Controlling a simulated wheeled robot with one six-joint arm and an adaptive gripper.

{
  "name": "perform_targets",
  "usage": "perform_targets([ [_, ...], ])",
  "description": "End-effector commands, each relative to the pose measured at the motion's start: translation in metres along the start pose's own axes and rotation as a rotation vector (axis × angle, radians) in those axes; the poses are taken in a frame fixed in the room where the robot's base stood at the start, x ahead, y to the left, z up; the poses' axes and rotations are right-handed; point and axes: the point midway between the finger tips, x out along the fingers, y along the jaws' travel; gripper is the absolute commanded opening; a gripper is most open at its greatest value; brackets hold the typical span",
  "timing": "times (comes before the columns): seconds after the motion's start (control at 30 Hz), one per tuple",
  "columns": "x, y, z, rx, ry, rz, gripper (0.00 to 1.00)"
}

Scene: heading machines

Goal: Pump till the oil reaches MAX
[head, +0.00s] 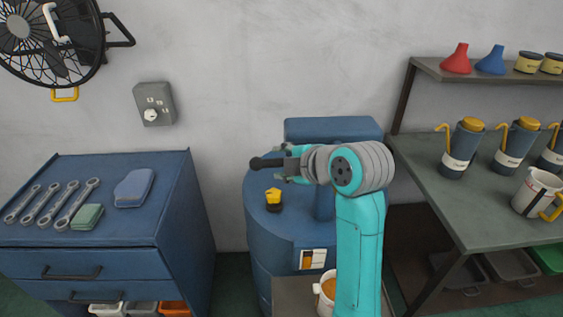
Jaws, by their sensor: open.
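A blue drum (260,240) stands in the middle, with a blue box-shaped pump head (335,128) above it. A dark lever or rod with a rounded end (262,163) sticks out leftward from between the fingers of my gripper (288,164). My gripper is open and sits above the drum top, its fingers about the rod; I cannot tell whether they touch it. A white jug (322,288) with orange-brown contents stands on a low stand in front of the drum, partly hidden by my arm. Its MAX mark and oil level are not readable.
A yellow-and-black cap (273,197) sits on the drum top. A white-and-orange panel (313,260) is on its front. A blue cabinet (150,222) with wrenches stands left. A grey bench (440,200) with oil cans and a white jug (537,192) stands right.

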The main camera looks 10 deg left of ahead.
Motion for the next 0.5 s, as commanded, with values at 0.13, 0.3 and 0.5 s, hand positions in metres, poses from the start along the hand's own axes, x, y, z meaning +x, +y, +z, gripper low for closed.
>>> perform_targets([
  [0.13,-0.024,0.001,0.000,-0.002,-0.002,0.003,0.47],
  [0.3,-0.059,0.001,0.001,-0.001,-0.003,0.004,0.47],
  [0.5,-0.093,0.000,0.001,-0.001,-0.002,0.002,0.47],
])
